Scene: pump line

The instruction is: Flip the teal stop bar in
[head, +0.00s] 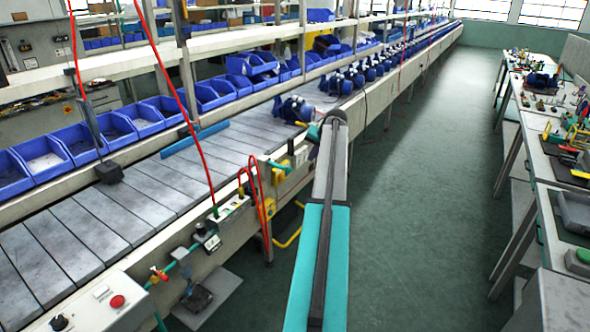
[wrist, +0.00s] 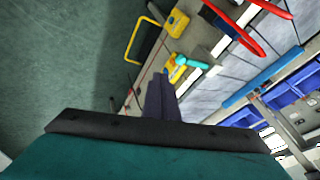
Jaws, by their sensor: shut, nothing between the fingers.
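A short teal bar (head: 313,132) sits by a yellow piece at the conveyor's near edge, and I take it for the stop bar. It also shows in the wrist view (wrist: 192,63), beyond my fingers. My gripper (wrist: 160,88) is shut and empty, its dark fingers pointing toward the bar's yellow mount (wrist: 173,75). In the head view my arm reaches forward along the conveyor's near side and ends just right of the bar. My fingertips are hard to make out there. I cannot tell whether they touch the bar.
A longer blue bar (head: 195,139) lies along the conveyor's far side, before blue bins (head: 85,140). Blue pumps (head: 295,108) stand farther along. Red hoses (head: 262,205) and a yellow bracket (head: 280,172) are at the near edge. The green floor (head: 420,200) to the right is clear.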

